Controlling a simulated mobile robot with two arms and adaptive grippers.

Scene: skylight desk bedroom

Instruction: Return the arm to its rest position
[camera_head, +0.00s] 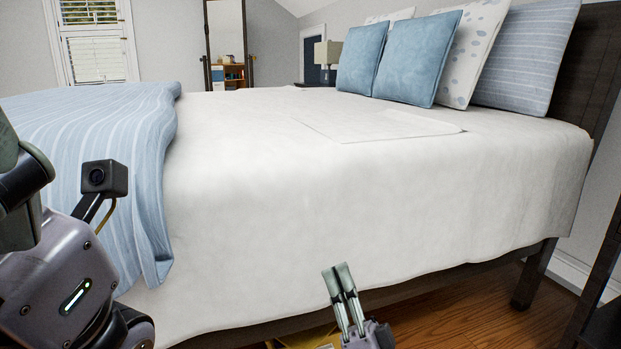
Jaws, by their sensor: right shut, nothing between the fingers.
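My right gripper (344,276) shows at the bottom of the head view, a little right of the middle. Its two fingers point up and lie close together, shut with nothing between them. It is in front of the near side of the bed (340,230), low against the white cover. Whether it touches the cover cannot be told. Part of one of my arms, with a small black camera on it, fills the lower left. No gripper fingers show on that side.
A blue striped blanket (140,190) hangs over the bed's left part. Blue cushions (420,58) and other pillows lean at the headboard (583,65). Wood floor (470,308) is open at lower right, near a bed leg (532,278). A dark furniture edge (602,265) stands at far right.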

